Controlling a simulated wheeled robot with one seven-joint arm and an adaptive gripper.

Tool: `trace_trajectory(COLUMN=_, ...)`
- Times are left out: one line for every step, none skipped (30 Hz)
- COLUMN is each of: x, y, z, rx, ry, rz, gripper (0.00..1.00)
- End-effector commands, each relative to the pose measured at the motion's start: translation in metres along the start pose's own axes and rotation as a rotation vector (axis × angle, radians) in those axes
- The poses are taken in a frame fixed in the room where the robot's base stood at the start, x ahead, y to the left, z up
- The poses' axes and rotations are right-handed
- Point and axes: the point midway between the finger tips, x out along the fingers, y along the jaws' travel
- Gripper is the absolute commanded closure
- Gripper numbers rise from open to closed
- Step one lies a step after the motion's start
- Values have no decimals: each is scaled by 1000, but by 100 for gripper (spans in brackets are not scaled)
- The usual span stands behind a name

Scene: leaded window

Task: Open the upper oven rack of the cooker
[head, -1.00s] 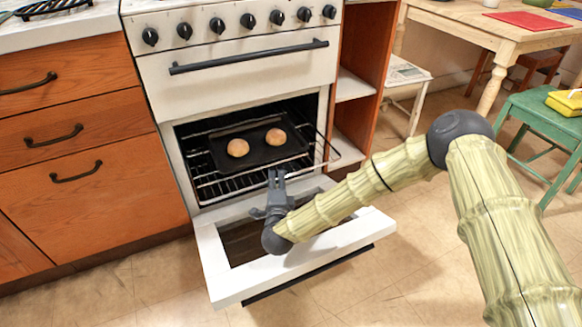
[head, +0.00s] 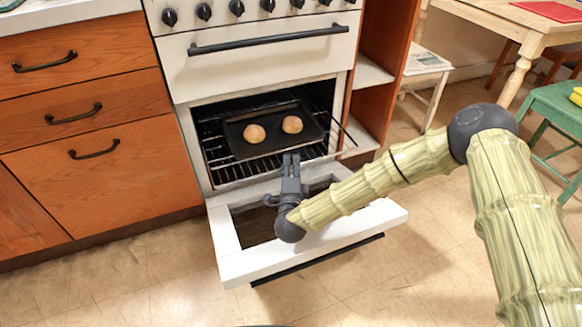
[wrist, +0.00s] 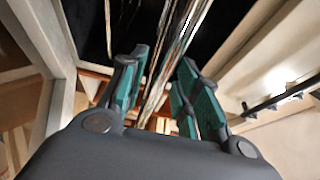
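The white cooker (head: 262,72) has its lower oven door (head: 245,265) dropped open. Inside, a wire rack (head: 216,160) bears a dark tray (head: 272,142) with two round buns (head: 254,133). The rack's front right part reaches the oven mouth. My gripper (head: 291,158) is above the open door, in front of the rack's front edge, pointing into the oven. In the wrist view its green-padded fingers (wrist: 162,75) stand apart, with shiny rack wires (wrist: 172,55) seen in the gap between them. I cannot tell whether the fingers touch the wires.
A black handle (head: 268,40) crosses the shut upper door panel. Orange drawers (head: 85,110) stand left and an open orange shelf unit (head: 375,75) right. A wooden table (head: 500,25) and green chair (head: 560,105) are at the right. Floor in front is clear.

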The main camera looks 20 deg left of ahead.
Motion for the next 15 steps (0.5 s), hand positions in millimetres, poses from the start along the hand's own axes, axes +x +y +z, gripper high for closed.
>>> trace_trajectory(x=-2, y=0, z=0, rx=0, ry=0, rz=0, gripper=68)
trace_trajectory(x=-3, y=0, z=0, rx=0, ry=-1, rz=1, gripper=68)
trace_trajectory(x=-6, y=0, z=0, rx=0, ry=-1, rz=1, gripper=68)
trace_trajectory(x=-9, y=0, z=0, rx=0, ry=-1, rz=1, gripper=68)
trace_trajectory(x=-12, y=0, z=0, rx=0, ry=-1, rz=2, gripper=68)
trace_trajectory(x=-17, y=0, z=0, rx=0, ry=-1, rz=1, gripper=68)
trace_trajectory(x=-22, y=0, z=0, rx=0, ry=-2, rz=2, gripper=68)
trace_trajectory(x=-27, y=0, z=0, rx=0, ry=-2, rz=2, gripper=68)
trace_trajectory(x=-34, y=1, z=1, rx=0, ry=-2, rz=2, gripper=68)
trace_trajectory(x=-40, y=1, z=1, rx=0, ry=-3, rz=3, gripper=68)
trace_trajectory(x=-46, y=1, z=1, rx=0, ry=-3, rz=3, gripper=68)
trace_trajectory(x=-53, y=1, z=0, rx=0, ry=-2, rz=2, gripper=68)
trace_trajectory(x=-59, y=1, z=1, rx=0, ry=-3, rz=3, gripper=68)
trace_trajectory(x=-64, y=1, z=0, rx=0, ry=-2, rz=2, gripper=68)
trace_trajectory(x=-72, y=1, z=1, rx=0, ry=-3, rz=3, gripper=68)
